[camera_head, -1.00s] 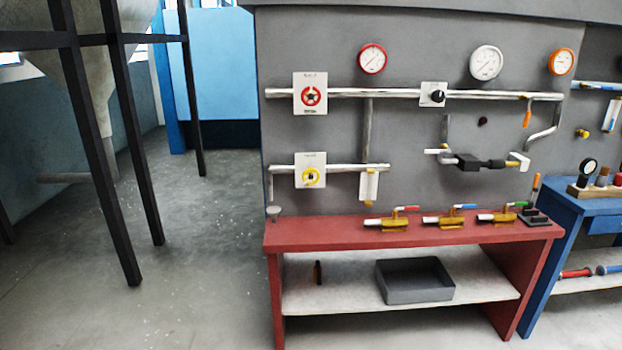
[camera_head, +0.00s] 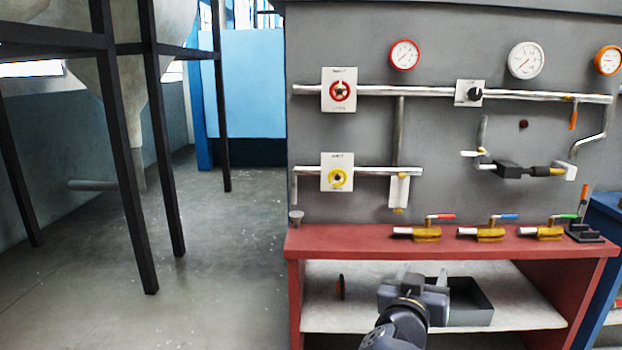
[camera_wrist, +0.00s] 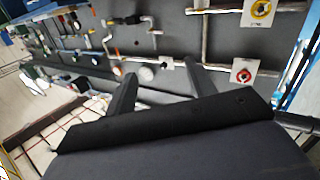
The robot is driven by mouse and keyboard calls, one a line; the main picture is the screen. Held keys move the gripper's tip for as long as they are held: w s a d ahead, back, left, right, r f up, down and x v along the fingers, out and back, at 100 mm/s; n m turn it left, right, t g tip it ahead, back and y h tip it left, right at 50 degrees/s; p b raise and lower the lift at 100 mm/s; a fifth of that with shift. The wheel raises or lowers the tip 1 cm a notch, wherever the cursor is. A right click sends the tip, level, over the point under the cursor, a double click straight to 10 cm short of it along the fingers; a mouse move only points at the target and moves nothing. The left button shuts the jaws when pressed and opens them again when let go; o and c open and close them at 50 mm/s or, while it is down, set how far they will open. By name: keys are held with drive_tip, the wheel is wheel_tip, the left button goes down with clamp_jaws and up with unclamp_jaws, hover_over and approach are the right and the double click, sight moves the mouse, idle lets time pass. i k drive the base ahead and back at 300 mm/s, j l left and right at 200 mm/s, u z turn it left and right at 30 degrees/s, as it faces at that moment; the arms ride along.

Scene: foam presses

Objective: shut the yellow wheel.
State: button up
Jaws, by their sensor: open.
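The yellow wheel (camera_head: 337,180) sits on a white plate on the grey panel, on the lower left pipe just above the red bench. It also shows near the top edge of the wrist view (camera_wrist: 262,9). My gripper (camera_head: 423,276) is in front of the bench, below and right of the yellow wheel in the head view, and apart from it. Its two fingers stand apart with nothing between them, also in the wrist view (camera_wrist: 160,71).
A red wheel (camera_head: 339,92) is above the yellow one on the upper pipe. Brass valves (camera_head: 427,233) line the red bench top (camera_head: 330,239). A grey tray (camera_head: 470,302) is on the shelf below. Open floor (camera_head: 225,270) lies to the left.

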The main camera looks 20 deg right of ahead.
sight(337, 177)
drive_tip(key=i+l+u, duration=0.4)
drive_tip(key=i+l, duration=0.15)
drive_tip(key=i+l+u, duration=0.2)
drive_tip(key=l, duration=0.25)
drive_tip(key=i+l+u, duration=0.25)
drive_tip(key=l, duration=0.15)
drive_tip(key=i+l+u, duration=0.2)
drive_tip(key=l, duration=0.2)
